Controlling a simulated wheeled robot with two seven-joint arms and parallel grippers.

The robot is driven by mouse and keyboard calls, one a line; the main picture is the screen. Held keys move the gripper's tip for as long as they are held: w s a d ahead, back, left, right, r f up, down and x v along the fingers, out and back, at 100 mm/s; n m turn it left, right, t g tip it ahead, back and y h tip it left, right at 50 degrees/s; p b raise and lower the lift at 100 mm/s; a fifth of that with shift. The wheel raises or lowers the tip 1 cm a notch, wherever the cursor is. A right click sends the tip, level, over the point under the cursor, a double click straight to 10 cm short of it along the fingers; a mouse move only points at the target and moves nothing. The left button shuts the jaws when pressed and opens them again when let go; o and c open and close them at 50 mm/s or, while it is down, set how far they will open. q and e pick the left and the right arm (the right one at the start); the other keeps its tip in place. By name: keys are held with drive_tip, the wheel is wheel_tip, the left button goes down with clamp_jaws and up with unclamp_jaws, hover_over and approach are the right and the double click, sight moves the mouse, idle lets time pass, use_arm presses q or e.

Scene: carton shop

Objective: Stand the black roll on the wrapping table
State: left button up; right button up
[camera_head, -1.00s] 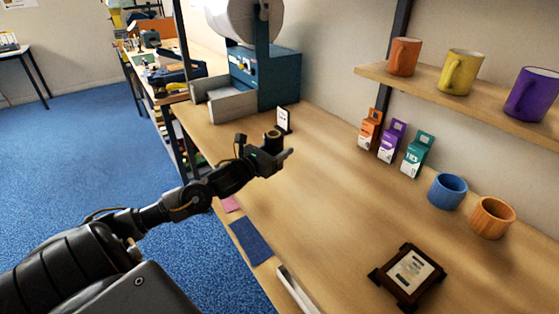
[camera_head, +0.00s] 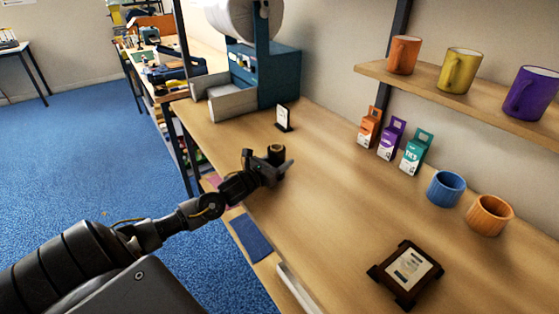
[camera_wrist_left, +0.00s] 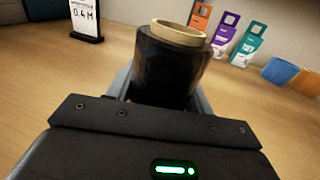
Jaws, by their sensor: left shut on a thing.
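The black roll (camera_wrist_left: 168,72) stands upright between the fingers of my left gripper in the left wrist view, its tan core showing at the top. In the head view the roll (camera_head: 276,151) is small and partly hidden by the gripper. My left gripper (camera_head: 279,168) is shut on it over the left part of the wooden wrapping table (camera_head: 330,210). I cannot tell whether the roll's base touches the table. My right gripper is not in view.
A small sign (camera_head: 284,117) stands behind the gripper, near a blue machine (camera_head: 265,75). Several hang-tab boxes (camera_head: 391,138), a blue cup (camera_head: 445,188) and an orange cup (camera_head: 489,214) line the wall side. A framed plaque (camera_head: 406,274) lies in front. The table's middle is clear.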

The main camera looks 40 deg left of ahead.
use_arm(q)
drive_tip(key=o, duration=0.8)
drive_tip(key=shift+c, duration=0.2)
drive_tip(key=o, duration=0.4)
drive_tip(key=shift+c, duration=0.2)
drive_tip(key=shift+s, duration=0.1)
